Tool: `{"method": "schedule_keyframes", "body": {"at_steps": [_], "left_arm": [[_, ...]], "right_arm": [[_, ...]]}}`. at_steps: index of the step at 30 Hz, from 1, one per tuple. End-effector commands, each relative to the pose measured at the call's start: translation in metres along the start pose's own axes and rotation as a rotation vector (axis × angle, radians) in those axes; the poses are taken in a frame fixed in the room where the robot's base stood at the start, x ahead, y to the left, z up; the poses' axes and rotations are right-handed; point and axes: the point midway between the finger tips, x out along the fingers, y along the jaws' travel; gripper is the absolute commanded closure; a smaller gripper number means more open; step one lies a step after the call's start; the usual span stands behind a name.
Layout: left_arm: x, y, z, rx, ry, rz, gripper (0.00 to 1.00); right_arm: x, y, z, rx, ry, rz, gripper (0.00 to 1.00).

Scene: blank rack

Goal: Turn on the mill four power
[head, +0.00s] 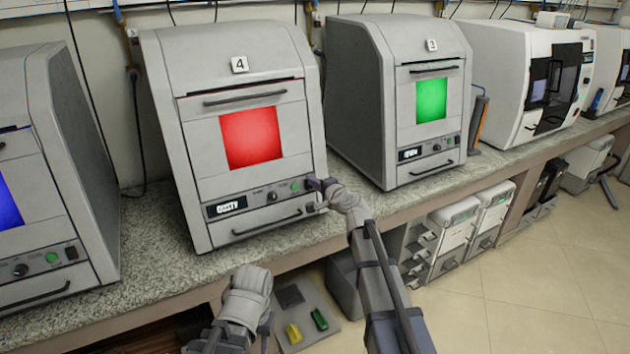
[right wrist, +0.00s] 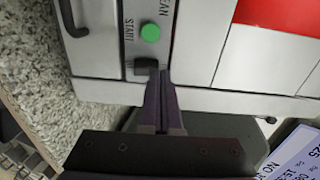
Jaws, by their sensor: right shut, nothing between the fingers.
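Mill four (head: 222,125) is the grey machine with a "4" label and a red-lit window, on the counter at centre left in the head view. Its lower panel has a small lit display, a knob, a green button (head: 294,186) and a dark switch at the right end. In the right wrist view the green START button (right wrist: 150,33) and the dark switch (right wrist: 146,66) show close up. My right gripper (head: 318,187) is shut and empty. Its tips (right wrist: 160,73) are at the switch, touching or nearly so. Part of my left arm shows low in the head view, without clear fingers.
Mill three (head: 398,100), with a green window, stands to the right. A machine with a blue window (head: 45,190) stands to the left. The granite counter (head: 155,245) is bare in front of the mills. Grey units (head: 450,240) stand below the counter.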

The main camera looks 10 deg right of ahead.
Motion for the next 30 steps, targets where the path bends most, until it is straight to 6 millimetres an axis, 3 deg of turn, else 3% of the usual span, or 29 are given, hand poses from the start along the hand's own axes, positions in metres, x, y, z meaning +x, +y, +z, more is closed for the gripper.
{"method": "schedule_keyframes", "body": {"at_steps": [1, 9, 15, 27, 30], "left_arm": [[-0.007, -0.001, 0.001, 0.000, 0.000, 0.000, 0.56], [-0.024, -0.002, 0.002, 0.000, 0.000, 0.000, 0.56], [-0.032, -0.003, 0.002, 0.000, 0.000, 0.000, 0.56], [-0.033, -0.003, 0.002, 0.000, 0.000, 0.000, 0.56], [-0.035, -0.003, 0.002, 0.000, 0.000, 0.000, 0.56]], "right_arm": [[-0.015, -0.003, 0.005, 0.000, 0.000, -0.001, 1.00], [-0.081, -0.006, 0.006, -0.001, 0.003, 0.000, 1.00], [-0.114, -0.006, 0.006, -0.002, 0.002, 0.001, 1.00], [-0.119, -0.005, 0.005, -0.004, 0.000, 0.002, 1.00], [-0.118, -0.002, 0.018, -0.039, -0.030, 0.026, 1.00]]}}
